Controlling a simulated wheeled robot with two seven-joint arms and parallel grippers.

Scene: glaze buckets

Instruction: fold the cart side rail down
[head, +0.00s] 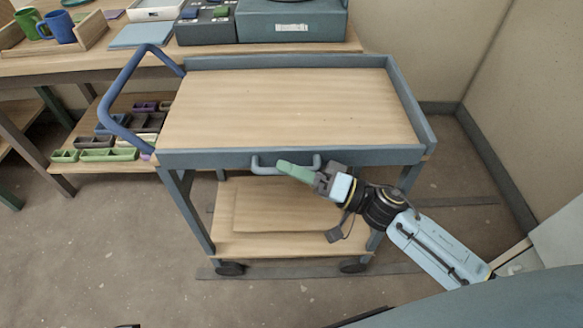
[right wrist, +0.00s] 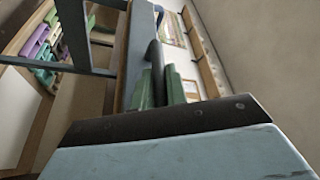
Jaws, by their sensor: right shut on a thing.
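The cart (head: 280,105) has a wooden top with blue-grey rails around it. Its front side rail (head: 215,157) runs along the near edge of the top and appears upright. A dark blue-grey bar handle (head: 257,166) is on the rail's outer face. My right gripper (head: 287,169) is shut on this handle near its middle, its green fingers reaching in from the right. In the right wrist view the green fingers (right wrist: 160,88) close around the dark handle (right wrist: 154,55), and they hide part of it. My left gripper is not in view.
The cart has a blue push handle (head: 112,95) at its left end and a lower wooden shelf (head: 225,238). A workbench (head: 85,66) with mugs and boxes stands behind. Coloured bins (head: 108,155) sit at left. Floor in front of the cart is clear.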

